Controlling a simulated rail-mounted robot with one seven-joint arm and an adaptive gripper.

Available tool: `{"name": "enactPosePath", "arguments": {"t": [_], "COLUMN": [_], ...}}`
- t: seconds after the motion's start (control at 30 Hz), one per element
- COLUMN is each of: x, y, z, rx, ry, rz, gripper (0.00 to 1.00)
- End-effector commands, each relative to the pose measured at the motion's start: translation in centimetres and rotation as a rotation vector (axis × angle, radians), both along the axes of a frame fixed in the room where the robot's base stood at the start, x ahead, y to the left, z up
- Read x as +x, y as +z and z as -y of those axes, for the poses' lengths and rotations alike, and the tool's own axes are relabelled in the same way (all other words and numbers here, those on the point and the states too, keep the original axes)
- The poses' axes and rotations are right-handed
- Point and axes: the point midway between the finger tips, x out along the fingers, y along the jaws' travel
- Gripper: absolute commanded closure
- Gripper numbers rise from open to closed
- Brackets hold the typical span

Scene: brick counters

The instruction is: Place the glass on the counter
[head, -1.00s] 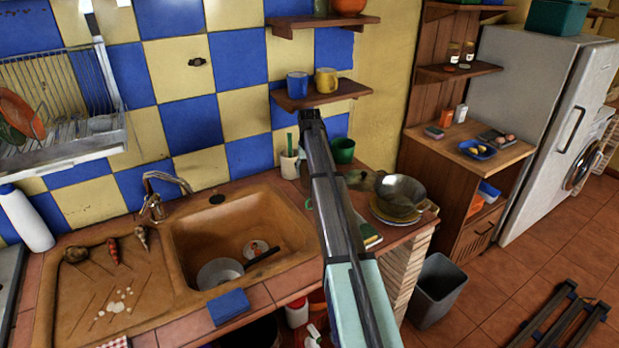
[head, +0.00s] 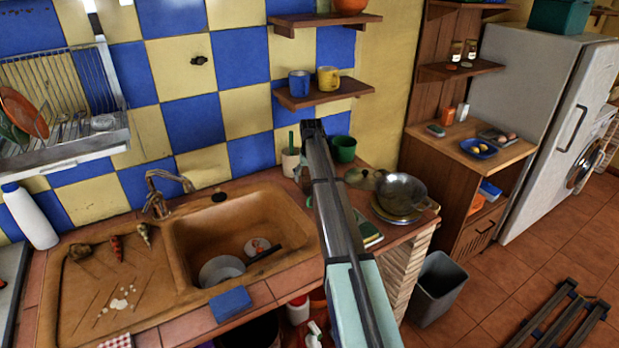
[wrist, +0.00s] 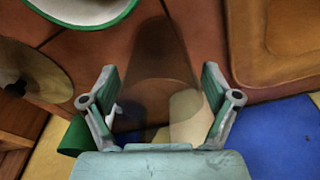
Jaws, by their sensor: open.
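My gripper (wrist: 160,76) shows in the wrist view with its two fingers spread wide apart. A see-through, dark-tinted glass (wrist: 155,60) shows between the fingers, over the tiled counter (wrist: 220,20). I cannot tell whether the fingers touch it, or whether it rests on the counter. In the head view my arm runs up across the counter (head: 270,292) right of the sink and hides the fingers and most of the area around the glass.
A sink (head: 185,225) lies left of my arm. A white holder (head: 291,165), a green cup (head: 343,149) and a pan (head: 402,192) stand close by. A green-rimmed white dish (wrist: 85,12) lies near the glass. A shelf (head: 325,93) with two mugs hangs above.

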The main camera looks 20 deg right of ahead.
Motion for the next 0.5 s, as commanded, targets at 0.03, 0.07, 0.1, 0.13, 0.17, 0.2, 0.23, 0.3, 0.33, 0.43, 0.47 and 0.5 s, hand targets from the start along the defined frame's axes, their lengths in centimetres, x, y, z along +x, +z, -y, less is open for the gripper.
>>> {"name": "enactPosePath", "arguments": {"t": [0.03, 0.07, 0.1, 0.13, 0.17, 0.2, 0.23, 0.3, 0.33, 0.43, 0.47, 0.5], "x": [0.0, 0.0, 0.0, 0.0, 0.0, 0.0, 0.0, -0.1, -0.2, -0.4, -0.5, -0.6], "y": [0.0, 0.0, 0.1, 0.2, 0.3, 0.5, 0.7, 1.4, 1.8, 3.4, 3.9, 4.7], "z": [0.0, 0.0, 0.0, 0.0, 0.0, 0.0, 0.0, 0.0, -0.1, -0.1, -0.1, -0.2], "rx": [0.0, 0.0, 0.0, 0.0, 0.0, 0.0, 0.0, 0.0, -0.001, -0.001, -0.001, -0.001], "ry": [0.0, 0.0, 0.0, 0.0, 0.0, 0.0, 0.0, 0.0, 0.0, 0.0, 0.0, 0.0], "rz": [0.0, 0.0, 0.0, 0.0, 0.0, 0.001, 0.001, 0.001, 0.002, 0.003, 0.003, 0.003], "gripper": [0.13, 0.13, 0.13, 0.13, 0.13, 0.13, 0.13, 0.13, 0.13, 0.13, 0.13, 0.13]}}
